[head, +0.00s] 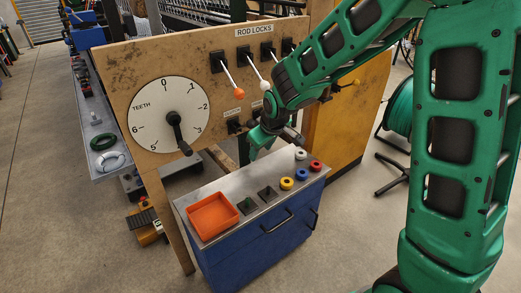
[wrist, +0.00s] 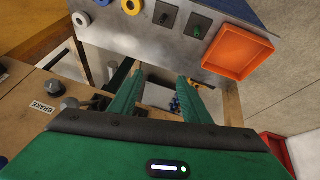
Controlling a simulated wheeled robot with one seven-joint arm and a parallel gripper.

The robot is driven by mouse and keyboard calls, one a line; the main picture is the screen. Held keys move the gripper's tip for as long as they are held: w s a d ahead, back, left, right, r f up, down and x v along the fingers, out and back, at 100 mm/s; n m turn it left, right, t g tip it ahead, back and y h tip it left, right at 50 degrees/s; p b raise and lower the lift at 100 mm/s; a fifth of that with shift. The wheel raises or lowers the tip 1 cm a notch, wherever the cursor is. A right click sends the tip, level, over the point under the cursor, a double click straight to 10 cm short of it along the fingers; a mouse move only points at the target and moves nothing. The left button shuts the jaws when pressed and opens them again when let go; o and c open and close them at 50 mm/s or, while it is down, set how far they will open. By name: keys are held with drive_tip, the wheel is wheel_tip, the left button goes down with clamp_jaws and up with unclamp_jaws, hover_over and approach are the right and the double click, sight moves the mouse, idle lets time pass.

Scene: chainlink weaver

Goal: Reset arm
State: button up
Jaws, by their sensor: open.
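My green arm reaches across from the right in the head view. My gripper (head: 268,142) hangs in front of the wooden panel, above the back edge of the blue cabinet. In the wrist view my gripper (wrist: 165,85) shows two green fingers spread apart with nothing between them. The panel (head: 140,70) carries a round TEETH dial (head: 153,112) with a black crank pointing down to the right, between 4 and 5. Rod lock levers stand beside it, one with an orange knob (head: 239,93) and one with a white knob (head: 265,85), partly behind my arm.
The blue cabinet (head: 245,250) has a metal top with an orange tray (head: 213,216), two small switches and several coloured rings, including a yellow one (head: 287,184). A green wire spool (head: 398,105) stands at right.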

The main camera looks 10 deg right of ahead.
drive_tip(key=shift+d, duration=0.1)
drive_tip(key=s+d+r+m+g+h, duration=0.1)
drive_tip(key=s+d+r+m, duration=0.2)
drive_tip(key=s+d, duration=0.55)
drive_tip(key=s+d+r+m+g+h, duration=0.1)
drive_tip(key=s+d+r+m, duration=0.2)
drive_tip(key=s+d, duration=0.55)
drive_tip(key=s+d+r+m+g, duration=0.1)
drive_tip(key=s+d+m, duration=0.1)
drive_tip(key=s, duration=0.4)
drive_tip(key=s+d+m+g, duration=0.1)
drive_tip(key=s+d+m, duration=0.1)
drive_tip(key=s, duration=0.5)
drive_tip(key=s+d+r+m+g+y, duration=0.1)
drive_tip(key=s+d+m, duration=0.1)
drive_tip(key=s+d, duration=0.2)
drive_tip(key=s, duration=0.2)
drive_tip(key=shift+s+d+r+m, duration=0.35)
drive_tip(key=shift+m, duration=0.05)
